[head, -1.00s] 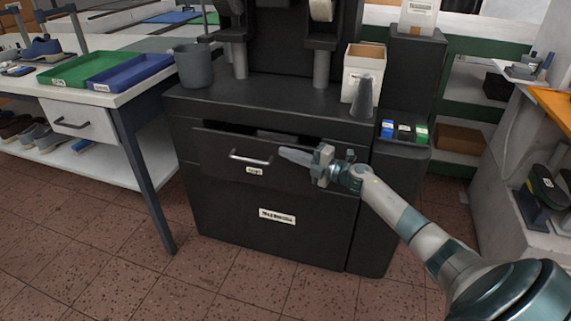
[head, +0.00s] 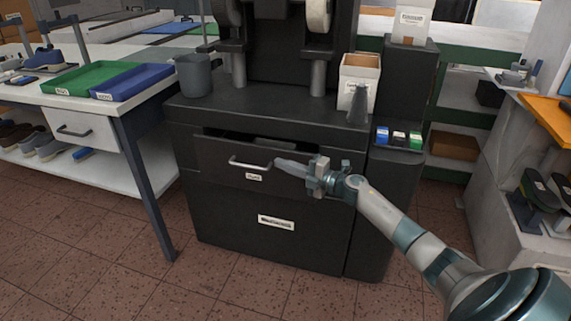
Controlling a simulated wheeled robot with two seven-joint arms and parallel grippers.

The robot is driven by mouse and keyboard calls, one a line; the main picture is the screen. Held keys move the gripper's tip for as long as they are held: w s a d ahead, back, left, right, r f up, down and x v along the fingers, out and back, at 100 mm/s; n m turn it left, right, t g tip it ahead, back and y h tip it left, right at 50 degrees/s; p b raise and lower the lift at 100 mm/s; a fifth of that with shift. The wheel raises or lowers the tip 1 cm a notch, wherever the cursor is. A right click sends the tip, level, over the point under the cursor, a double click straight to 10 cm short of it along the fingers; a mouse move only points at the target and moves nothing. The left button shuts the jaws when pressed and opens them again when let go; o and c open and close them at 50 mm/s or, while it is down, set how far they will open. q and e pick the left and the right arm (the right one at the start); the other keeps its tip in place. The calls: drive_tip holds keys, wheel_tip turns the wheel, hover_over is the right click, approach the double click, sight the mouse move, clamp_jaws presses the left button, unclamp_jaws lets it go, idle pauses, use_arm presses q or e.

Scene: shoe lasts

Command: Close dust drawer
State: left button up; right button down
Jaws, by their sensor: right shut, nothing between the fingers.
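The dust drawer (head: 218,163) is a dark front with a silver bar handle (head: 250,163) and a small white label, in the black machine cabinet (head: 215,215). It stands partly open; a dark gap shows above its front edge. My right gripper (head: 280,163) is shut and empty. Its fingertips point left and lie in front of the drawer, close to the right end of the handle. I cannot tell whether they touch it. My left gripper is not in view.
A grey cup (head: 194,76), a white box (head: 357,80) and a dark cone (head: 357,106) stand on the cabinet top. A white table (head: 150,92) with green (head: 85,79) and blue (head: 133,82) trays is at left. The tiled floor in front is clear.

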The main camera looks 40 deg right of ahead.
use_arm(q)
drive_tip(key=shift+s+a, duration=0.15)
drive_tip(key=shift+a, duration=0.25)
use_arm(e)
drive_tip(key=v, duration=1)
drive_tip(key=shift+s+a, duration=0.25)
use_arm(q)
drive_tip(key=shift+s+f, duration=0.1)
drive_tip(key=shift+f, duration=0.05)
use_arm(e)
drive_tip(key=shift+f, duration=0.1)
